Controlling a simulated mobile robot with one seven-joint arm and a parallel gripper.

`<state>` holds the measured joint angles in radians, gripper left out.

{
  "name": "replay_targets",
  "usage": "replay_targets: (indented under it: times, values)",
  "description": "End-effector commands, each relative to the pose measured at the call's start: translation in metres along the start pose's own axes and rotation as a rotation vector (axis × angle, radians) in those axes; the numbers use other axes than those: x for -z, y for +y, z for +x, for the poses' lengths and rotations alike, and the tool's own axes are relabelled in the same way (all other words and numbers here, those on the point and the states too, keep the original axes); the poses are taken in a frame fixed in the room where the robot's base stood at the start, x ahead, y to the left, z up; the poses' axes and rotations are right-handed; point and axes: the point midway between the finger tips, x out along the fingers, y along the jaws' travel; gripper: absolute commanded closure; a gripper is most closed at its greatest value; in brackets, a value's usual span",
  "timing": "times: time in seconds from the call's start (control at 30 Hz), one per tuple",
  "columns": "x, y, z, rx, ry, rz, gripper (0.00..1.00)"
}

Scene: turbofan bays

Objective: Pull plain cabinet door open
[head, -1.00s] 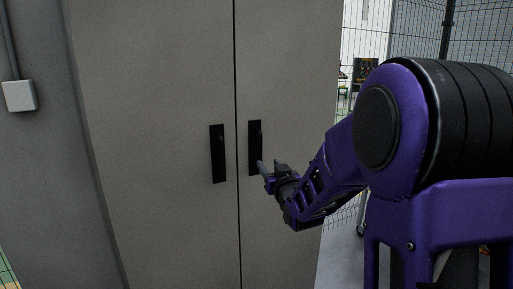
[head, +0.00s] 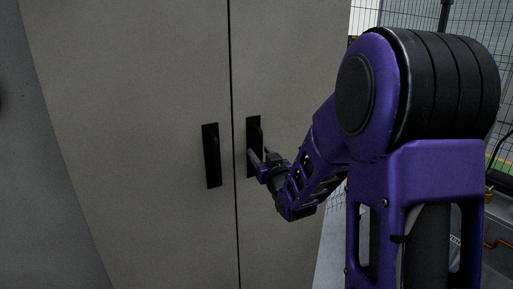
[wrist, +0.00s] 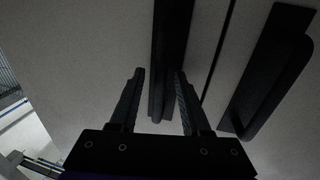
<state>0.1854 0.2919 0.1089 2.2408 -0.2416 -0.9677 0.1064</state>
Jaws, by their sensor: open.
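A plain grey cabinet has two tall doors, the left door (head: 130,120) and the right door (head: 290,80), meeting at a thin dark vertical seam. Both look shut. Each has a black vertical handle: the left handle (head: 211,156) and the right handle (head: 253,128). My gripper (head: 259,157) is at the lower part of the right handle, its fingers open. In the wrist view, my gripper (wrist: 160,72) has one finger on each side of the right handle (wrist: 168,60); I cannot tell whether they touch it. The left handle (wrist: 268,70) shows at the right there.
A grey wall (head: 40,150) stands left of the cabinet. Wire mesh fencing (head: 410,20) is behind and to the right. Dark equipment (head: 495,190) is at the far right edge. The doors' front is clear apart from my arm.

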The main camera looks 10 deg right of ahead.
Motion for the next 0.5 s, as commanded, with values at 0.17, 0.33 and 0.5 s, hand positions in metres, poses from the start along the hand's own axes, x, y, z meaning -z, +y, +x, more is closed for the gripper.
replay_targets:
  times: [0.17,0.33,0.5]
  values:
    - [-0.0001,0.0006,-0.0012,0.0,0.0,0.0,0.53]
    - [-0.0003,0.0005,-0.0013,0.0,0.0,0.0,0.53]
    - [-0.0003,0.0004,-0.0012,0.0,0.0,0.0,0.69]
